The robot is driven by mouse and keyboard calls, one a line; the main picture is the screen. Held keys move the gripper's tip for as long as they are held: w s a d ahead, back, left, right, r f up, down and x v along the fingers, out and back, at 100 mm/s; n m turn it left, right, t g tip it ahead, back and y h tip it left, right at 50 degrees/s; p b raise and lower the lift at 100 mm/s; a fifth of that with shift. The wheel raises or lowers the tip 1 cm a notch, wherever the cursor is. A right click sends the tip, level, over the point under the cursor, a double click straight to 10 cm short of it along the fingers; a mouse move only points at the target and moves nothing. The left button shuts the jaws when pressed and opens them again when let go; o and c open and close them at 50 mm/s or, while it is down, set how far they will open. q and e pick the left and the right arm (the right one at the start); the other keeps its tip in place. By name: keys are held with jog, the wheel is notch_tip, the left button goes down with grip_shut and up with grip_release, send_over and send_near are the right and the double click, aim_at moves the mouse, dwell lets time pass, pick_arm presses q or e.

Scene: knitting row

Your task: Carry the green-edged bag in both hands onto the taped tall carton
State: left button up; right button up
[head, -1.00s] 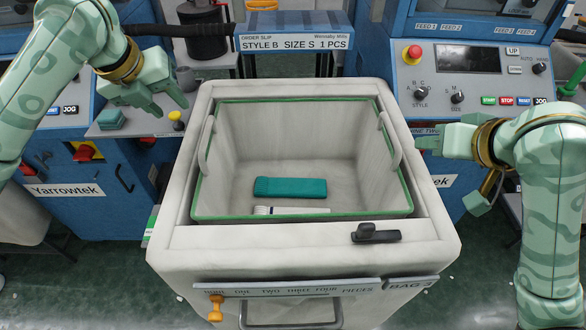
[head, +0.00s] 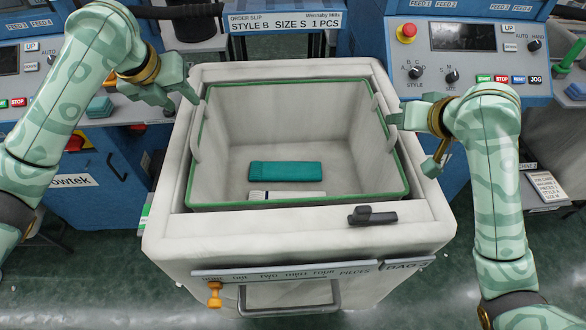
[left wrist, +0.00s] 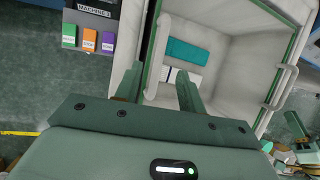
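The green-edged bag (head: 290,206) is a pale, open-topped bag sitting inside a white cart. Pale loop handles show at its left (head: 196,135) and right (head: 381,125) sides. A folded teal piece (head: 285,171) and a white piece (head: 287,196) lie on its floor. My left gripper (head: 180,98) is at the bag's left rim. No taped tall carton is in view.
The cart (head: 300,240) has a dark latch (head: 372,215), an orange knob (head: 214,295) and a front handle (head: 290,308). Blue knitting machines with control panels (head: 470,55) stand behind on both sides.

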aim_at(197, 115)
pick_arm(q)
jog(key=x, duration=0.8)
jog(key=shift+w+f, duration=0.1)
jog(key=shift+f, duration=0.2)
pick_arm(e)
jog(key=x, duration=0.8)
jog(key=shift+w+f, duration=0.2)
jog(key=shift+w, duration=0.1)
pick_arm(q)
grip_shut()
pick_arm(e)
grip_shut()
pick_arm(q)
jog(key=shift+d, duration=0.1)
pick_arm(e)
jog(key=shift+a, duration=0.15)
jog(key=shift+r, duration=0.1)
